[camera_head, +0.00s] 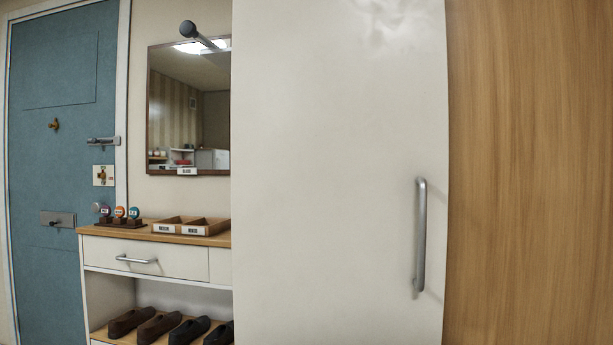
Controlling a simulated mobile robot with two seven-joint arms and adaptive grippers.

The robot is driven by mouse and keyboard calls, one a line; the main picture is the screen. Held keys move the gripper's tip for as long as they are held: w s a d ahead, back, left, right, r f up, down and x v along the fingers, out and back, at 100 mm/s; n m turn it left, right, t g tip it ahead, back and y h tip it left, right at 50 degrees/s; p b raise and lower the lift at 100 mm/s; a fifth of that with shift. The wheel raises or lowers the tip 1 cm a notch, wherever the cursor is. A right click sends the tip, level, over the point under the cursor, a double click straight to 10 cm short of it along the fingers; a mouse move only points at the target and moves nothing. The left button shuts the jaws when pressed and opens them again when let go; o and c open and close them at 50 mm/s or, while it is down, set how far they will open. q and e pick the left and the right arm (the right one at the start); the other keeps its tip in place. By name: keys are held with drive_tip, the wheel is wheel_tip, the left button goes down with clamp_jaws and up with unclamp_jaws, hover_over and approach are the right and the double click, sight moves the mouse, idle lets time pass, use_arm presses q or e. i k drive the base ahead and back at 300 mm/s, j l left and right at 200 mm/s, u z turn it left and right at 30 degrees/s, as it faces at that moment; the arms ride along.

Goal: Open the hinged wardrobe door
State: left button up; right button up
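The white wardrobe door (335,170) fills the middle of the head view, tall and flat. A grey vertical bar handle (421,235) is fixed near its right edge. The door's right edge meets a wooden panel (530,170), and no gap shows between them. The hinges are not visible. Neither of my grippers is in view, and nothing touches the handle.
Left of the door stands a cabinet (190,256) with a drawer, a tray (190,227) on top and several shoes (158,328) below. A mirror (189,110) hangs above it. A blue door (60,170) is at the far left.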

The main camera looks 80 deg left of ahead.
sight(340, 117)
drive_tip(key=j+u, duration=0.1)
drive_tip(key=u, duration=2.1)
